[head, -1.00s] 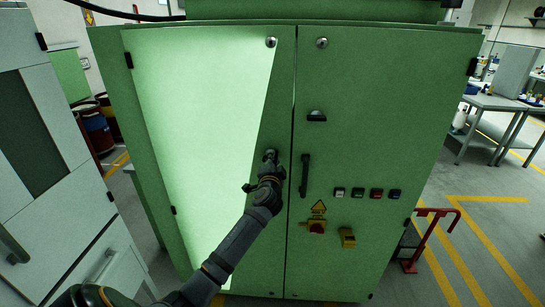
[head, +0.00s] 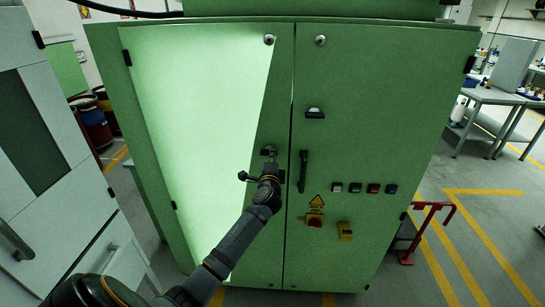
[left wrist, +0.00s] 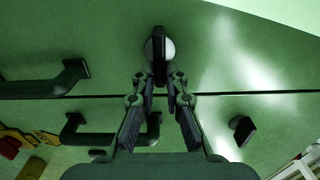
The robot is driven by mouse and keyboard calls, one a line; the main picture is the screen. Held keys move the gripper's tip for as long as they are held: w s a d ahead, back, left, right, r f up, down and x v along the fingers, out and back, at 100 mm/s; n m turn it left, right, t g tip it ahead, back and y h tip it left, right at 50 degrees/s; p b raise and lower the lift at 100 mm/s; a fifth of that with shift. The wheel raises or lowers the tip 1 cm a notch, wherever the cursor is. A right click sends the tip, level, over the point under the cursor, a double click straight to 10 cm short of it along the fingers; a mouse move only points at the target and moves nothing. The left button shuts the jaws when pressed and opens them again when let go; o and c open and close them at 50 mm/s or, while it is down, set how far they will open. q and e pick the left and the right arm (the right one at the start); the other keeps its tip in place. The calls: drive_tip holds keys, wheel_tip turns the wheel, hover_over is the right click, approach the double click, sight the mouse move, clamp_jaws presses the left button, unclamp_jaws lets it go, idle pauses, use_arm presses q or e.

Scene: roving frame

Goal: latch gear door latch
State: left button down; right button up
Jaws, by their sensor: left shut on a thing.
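The gear door latch is a dark bar on a round pale base (left wrist: 153,48), on the left door of the green cabinet, close to the seam. In the head view the latch (head: 269,151) shows just above my left gripper (head: 268,160). In the left wrist view my left gripper (left wrist: 160,82) has its fingertips closed in around the latch's bar. The bar runs up and down in that view, across the direction of the seam. The exact contact is partly hidden by the fingers. My right gripper is in neither view.
The right door has a black handle (head: 303,171), a row of buttons (head: 373,188) and a red-and-yellow switch (head: 314,219). Both doors look closed. A grey cabinet (head: 70,190) stands close on the left. A red stand (head: 427,228) and open floor lie right.

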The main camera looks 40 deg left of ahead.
use_arm(q)
drive_tip(key=shift+f, duration=0.1)
drive_tip(key=c, duration=1.4)
unclamp_jaws()
drive_tip(key=v, duration=1.2)
drive_tip(key=shift+f, duration=0.1)
